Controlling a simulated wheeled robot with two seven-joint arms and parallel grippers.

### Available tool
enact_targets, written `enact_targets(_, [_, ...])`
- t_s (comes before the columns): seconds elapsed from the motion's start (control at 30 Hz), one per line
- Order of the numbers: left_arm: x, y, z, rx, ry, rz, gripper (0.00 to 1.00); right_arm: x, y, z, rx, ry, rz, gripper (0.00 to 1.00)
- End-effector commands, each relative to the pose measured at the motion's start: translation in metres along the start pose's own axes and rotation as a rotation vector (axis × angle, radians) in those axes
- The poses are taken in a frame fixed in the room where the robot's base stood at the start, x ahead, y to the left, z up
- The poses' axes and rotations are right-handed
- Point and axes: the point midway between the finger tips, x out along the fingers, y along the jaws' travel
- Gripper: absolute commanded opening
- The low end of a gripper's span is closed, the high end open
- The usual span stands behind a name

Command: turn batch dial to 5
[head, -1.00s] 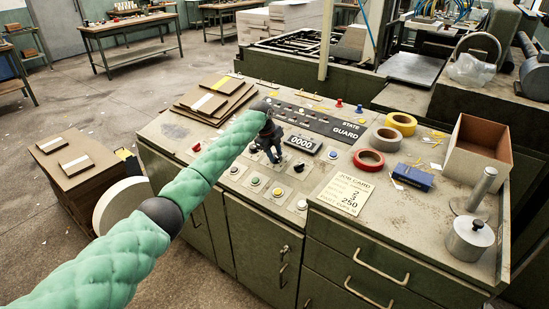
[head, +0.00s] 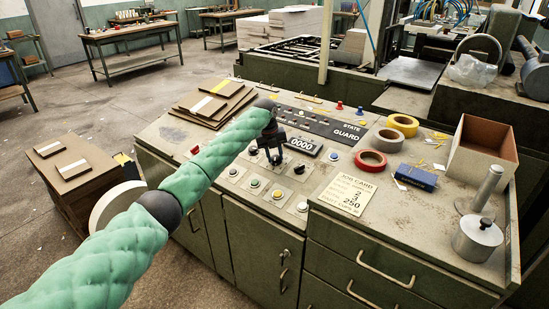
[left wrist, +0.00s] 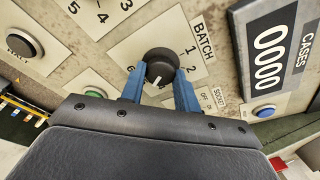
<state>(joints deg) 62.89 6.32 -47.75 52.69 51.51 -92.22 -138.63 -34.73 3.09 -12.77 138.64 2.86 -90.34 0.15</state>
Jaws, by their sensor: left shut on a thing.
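The black round batch dial (left wrist: 160,68) sits on a pale plate marked BATCH, with 1 and 2 on its right side and 6 at its left. Its white pointer line slants down toward my gripper body. The lower numbers are hidden by the gripper. My left gripper (left wrist: 159,80) is shut on the dial, with one blue finger on each side of it. In the head view my left gripper (head: 271,155) reaches down onto the console (head: 228,150), where the dial itself is hidden. My right gripper is not in view.
The cases counter (head: 302,145) reading 0000 is beside the dial. Coloured buttons and another numbered plate are close by. A job card (head: 348,193), tape rolls (head: 371,162), a blue box (head: 415,177) and an open carton (head: 480,155) lie to the right.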

Motion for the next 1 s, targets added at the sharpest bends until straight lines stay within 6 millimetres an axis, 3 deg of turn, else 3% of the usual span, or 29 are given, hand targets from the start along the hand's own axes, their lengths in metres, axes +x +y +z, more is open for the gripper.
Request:
enact_targets(0.4, [-0.0012,-0.0005,0.0008,0.166,-0.003,0.025,0.09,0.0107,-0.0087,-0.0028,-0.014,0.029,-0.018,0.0])
enact_targets(0.9, [-0.0013,-0.0004,0.0007,0.185,-0.003,0.028,0.09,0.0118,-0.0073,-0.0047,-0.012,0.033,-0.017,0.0])
enact_targets(0.93, [-0.0013,-0.0004,0.0007,0.185,-0.003,0.028,0.33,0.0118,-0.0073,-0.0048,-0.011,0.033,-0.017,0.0])
enact_targets(1.0, [-0.0012,-0.0004,0.0006,0.185,-0.003,0.028,0.47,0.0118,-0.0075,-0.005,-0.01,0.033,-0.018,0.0])
